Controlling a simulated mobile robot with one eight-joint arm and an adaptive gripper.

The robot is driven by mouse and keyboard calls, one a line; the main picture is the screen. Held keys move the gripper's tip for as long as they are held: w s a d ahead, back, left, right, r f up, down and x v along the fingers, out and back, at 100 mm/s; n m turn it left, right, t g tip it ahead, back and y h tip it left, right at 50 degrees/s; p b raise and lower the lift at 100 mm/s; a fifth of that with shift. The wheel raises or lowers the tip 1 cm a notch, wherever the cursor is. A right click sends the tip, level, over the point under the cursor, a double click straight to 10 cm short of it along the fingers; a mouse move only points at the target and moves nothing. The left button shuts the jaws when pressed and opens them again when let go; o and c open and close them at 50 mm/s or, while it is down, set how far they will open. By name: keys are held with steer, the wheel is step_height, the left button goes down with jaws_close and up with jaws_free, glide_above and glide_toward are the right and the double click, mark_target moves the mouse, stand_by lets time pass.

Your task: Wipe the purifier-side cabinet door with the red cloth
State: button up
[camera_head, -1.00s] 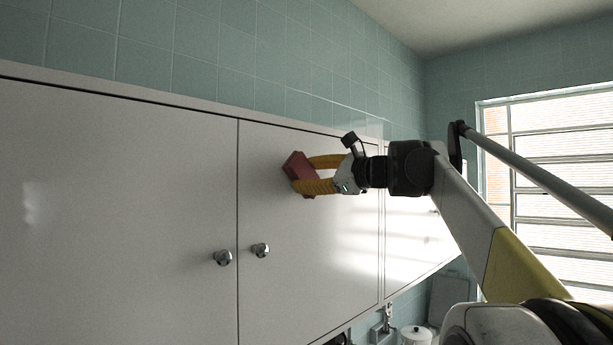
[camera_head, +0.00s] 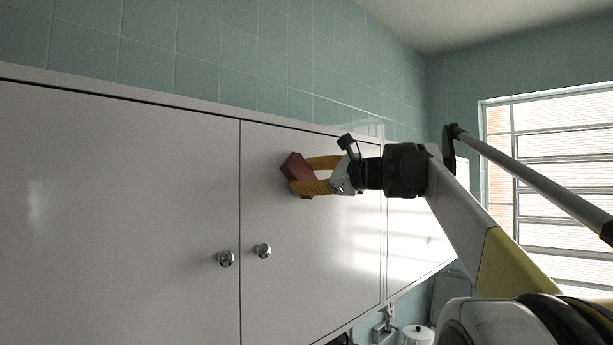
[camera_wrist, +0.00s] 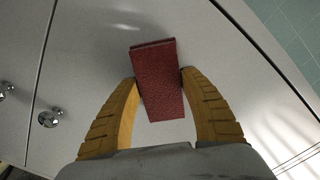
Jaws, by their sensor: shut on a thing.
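The red cloth (camera_head: 296,173) looks like a folded block. My gripper (camera_head: 310,176), with yellow ribbed fingers, is shut on it. In the wrist view the cloth (camera_wrist: 158,82) sits between the two fingertips (camera_wrist: 157,80) and extends past them. The cloth is at the upper part of a white cabinet door (camera_head: 310,260), right of the door seam; the same door also fills much of the wrist view (camera_wrist: 90,60). The cloth is against or very near the door; I cannot tell whether it touches. A purifier is not clearly visible.
Two round metal knobs (camera_head: 225,258) (camera_head: 262,251) stick out beside the seam, below and left of the cloth. Another white door (camera_head: 120,200) lies to the left. Teal tiles (camera_head: 210,55) are above the cabinet. A louvred window (camera_head: 555,170) is at right.

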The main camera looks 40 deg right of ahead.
mark_target(314, 175)
steer(key=shift+w, duration=0.2)
steer(key=shift+d+r+p, duration=0.1)
steer(key=shift+d+p, duration=0.7)
steer(key=shift+d, duration=0.75)
steer(key=shift+w+d+p, duration=0.15)
steer(key=shift+d+p, duration=0.4)
steer(key=shift+d, duration=0.55)
steer(key=shift+w+d+p, duration=0.15)
steer(key=shift+d+p, duration=0.35)
steer(key=shift+d, duration=0.6)
steer(key=shift+s+a, duration=0.15)
steer(key=shift+a, duration=1.8)
steer(key=shift+s+a, duration=0.15)
steer(key=shift+a, duration=1.75)
steer(key=shift+r, duration=0.1)
steer(key=shift+w+d+p, duration=0.15)
steer(key=shift+d+p, duration=0.6)
steer(key=shift+d, duration=1.2)
steer(key=shift+w+d+p, duration=0.15)
steer(key=shift+d+p, duration=0.55)
steer(key=shift+d, duration=1.2)
steer(key=shift+s+a+b, duration=0.15)
steer(key=shift+a+b, duration=0.05)
steer(key=shift+a, duration=1.8)
steer(key=shift+s+a+b, duration=0.15)
steer(key=shift+a, duration=1.8)
